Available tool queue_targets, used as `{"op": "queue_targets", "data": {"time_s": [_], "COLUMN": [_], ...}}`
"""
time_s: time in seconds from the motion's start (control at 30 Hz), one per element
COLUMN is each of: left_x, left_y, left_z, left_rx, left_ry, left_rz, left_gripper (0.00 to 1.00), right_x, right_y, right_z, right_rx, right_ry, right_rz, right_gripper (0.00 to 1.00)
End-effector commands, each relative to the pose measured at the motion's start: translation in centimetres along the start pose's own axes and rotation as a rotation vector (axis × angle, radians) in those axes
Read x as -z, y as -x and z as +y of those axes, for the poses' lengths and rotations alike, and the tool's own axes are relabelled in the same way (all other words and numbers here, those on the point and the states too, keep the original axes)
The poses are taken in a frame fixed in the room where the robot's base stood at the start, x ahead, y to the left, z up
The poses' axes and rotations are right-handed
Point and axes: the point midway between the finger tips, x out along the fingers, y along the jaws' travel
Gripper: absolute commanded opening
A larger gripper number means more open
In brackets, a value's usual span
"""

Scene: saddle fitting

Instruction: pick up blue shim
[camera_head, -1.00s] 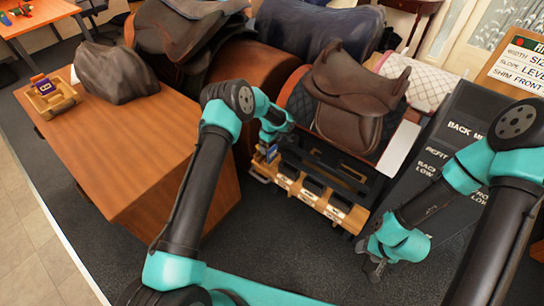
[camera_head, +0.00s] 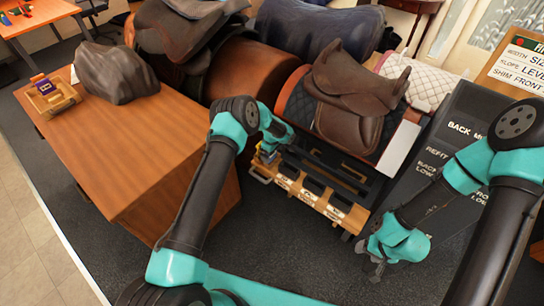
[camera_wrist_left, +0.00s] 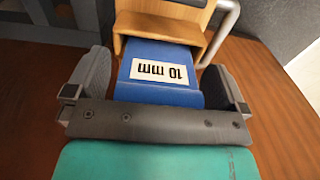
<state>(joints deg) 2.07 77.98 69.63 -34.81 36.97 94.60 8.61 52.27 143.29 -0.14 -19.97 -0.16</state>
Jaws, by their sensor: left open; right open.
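The blue shim (camera_wrist_left: 160,66) has a white "10 mm" label, upside down in the left wrist view. Its far end sits in a slot of the wooden rack (camera_wrist_left: 202,45), and its near end sticks out. My left gripper (camera_wrist_left: 158,78) is open, with one finger on each side of the shim and gaps showing. In the head view my left gripper (camera_head: 268,153) is at the rack's left end, and the shim is mostly hidden there. My right gripper (camera_head: 377,268) is open and empty, low over the dark floor in front of the grey board.
The rack (camera_head: 308,190) has several labelled slots and stands below a brown saddle (camera_head: 355,95) on a stand. A wooden desk (camera_head: 135,135) at left bears a grey covered lump (camera_head: 112,74) and a small wooden holder (camera_head: 52,99). A grey lettered board (camera_head: 445,150) stands at right.

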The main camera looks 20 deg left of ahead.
Motion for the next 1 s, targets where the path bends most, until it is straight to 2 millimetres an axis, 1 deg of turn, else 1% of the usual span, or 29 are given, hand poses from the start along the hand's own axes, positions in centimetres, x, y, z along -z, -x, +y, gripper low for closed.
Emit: {"op": "queue_targets", "data": {"time_s": [0.47, 1.0], "left_x": [0.01, 0.01], "left_y": [-0.03, -0.02], "left_z": [0.06, 0.07], "left_rx": [-0.002, -0.002], "left_ry": [0.0, 0.0], "left_rz": [0.001, 0.001], "left_gripper": [1.0, 0.49], "right_x": [0.0, 0.0], "right_y": [0.0, 0.0], "right_z": [0.0, 0.0], "right_rx": [0.0, 0.0], "right_ry": [0.0, 0.0], "right_rz": [0.0, 0.0], "right_gripper": [0.58, 0.58]}}
